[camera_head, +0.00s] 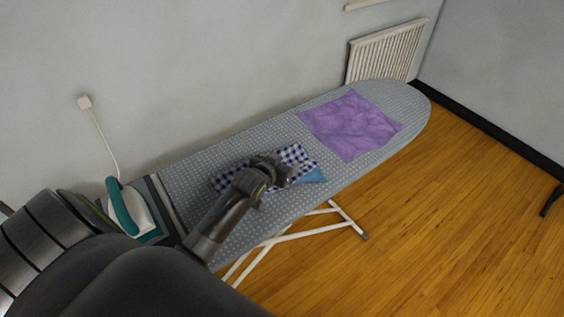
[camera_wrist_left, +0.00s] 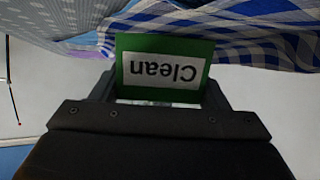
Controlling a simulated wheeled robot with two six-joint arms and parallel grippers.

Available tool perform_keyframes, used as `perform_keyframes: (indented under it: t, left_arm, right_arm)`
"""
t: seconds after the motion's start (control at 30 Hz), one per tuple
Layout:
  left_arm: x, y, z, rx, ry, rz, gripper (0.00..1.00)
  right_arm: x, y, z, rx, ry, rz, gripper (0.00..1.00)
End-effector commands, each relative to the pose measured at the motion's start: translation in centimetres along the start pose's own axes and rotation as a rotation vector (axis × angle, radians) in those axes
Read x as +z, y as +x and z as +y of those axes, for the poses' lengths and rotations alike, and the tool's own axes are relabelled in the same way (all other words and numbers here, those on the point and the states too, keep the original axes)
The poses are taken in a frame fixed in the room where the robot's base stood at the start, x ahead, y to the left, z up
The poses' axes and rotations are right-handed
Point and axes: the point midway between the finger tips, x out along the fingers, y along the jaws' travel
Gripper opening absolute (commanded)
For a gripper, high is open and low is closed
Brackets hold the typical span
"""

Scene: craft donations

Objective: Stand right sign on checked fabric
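The blue-and-white checked fabric (camera_head: 294,153) lies on the ironing board, partly hidden by my left gripper (camera_head: 277,172). In the left wrist view the checked fabric (camera_wrist_left: 262,22) fills the upper right. A green sign (camera_wrist_left: 124,45) with a white panel reading "Clean" is upside down in that view, between the fingers of my left gripper (camera_wrist_left: 160,92), which flank its side edges. The sign is close to the fabric; whether it touches cannot be told. The sign cannot be made out in the head view. My right gripper is not in view.
The dotted grey ironing board (camera_head: 225,165) stands along the wall. A purple cloth (camera_head: 350,122) lies toward its far end. A light blue piece (camera_head: 312,176) lies beside the checked fabric. A teal-and-white iron (camera_head: 124,207) stands at the near left end.

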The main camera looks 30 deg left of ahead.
Motion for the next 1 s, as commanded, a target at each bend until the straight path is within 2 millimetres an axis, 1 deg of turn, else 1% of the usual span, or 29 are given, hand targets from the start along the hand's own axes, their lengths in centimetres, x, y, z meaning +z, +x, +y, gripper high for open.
perform_keyframes:
  t: [0.03, 0.13, 0.43, 0.5, 0.57, 0.67, 0.77, 1.0]
  left_arm:
    - [0.2, 0.0, 0.0, 0.0, -0.002, -0.005, 0.74]
    - [0.2, 0.0, 0.0, 0.0, -0.002, -0.004, 0.87]
    - [0.0, -0.1, 0.0, 0.0, -0.001, -0.003, 0.87]
    - [-0.5, -0.3, 0.0, 0.0, -0.001, -0.002, 0.87]
    - [-0.3, -0.7, 0.0, 0.0, -0.001, -0.003, 0.87]
    - [-0.3, -1.8, 0.0, 0.0, -0.001, -0.002, 0.87]
    - [-0.3, -3.3, 0.0, 0.0, -0.001, -0.002, 0.87]
    - [-0.3, -7.3, -0.1, -0.001, 0.0, -0.003, 0.87]
  right_arm:
    - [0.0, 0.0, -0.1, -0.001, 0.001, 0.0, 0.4]
    - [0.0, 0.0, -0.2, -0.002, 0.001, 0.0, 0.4]
    - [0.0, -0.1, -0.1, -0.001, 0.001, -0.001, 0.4]
    - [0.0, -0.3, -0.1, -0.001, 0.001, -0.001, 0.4]
    - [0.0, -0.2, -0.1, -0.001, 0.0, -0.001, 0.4]
    - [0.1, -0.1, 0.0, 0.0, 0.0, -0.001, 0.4]
    - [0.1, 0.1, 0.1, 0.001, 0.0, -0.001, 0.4]
    - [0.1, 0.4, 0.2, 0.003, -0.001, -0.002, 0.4]
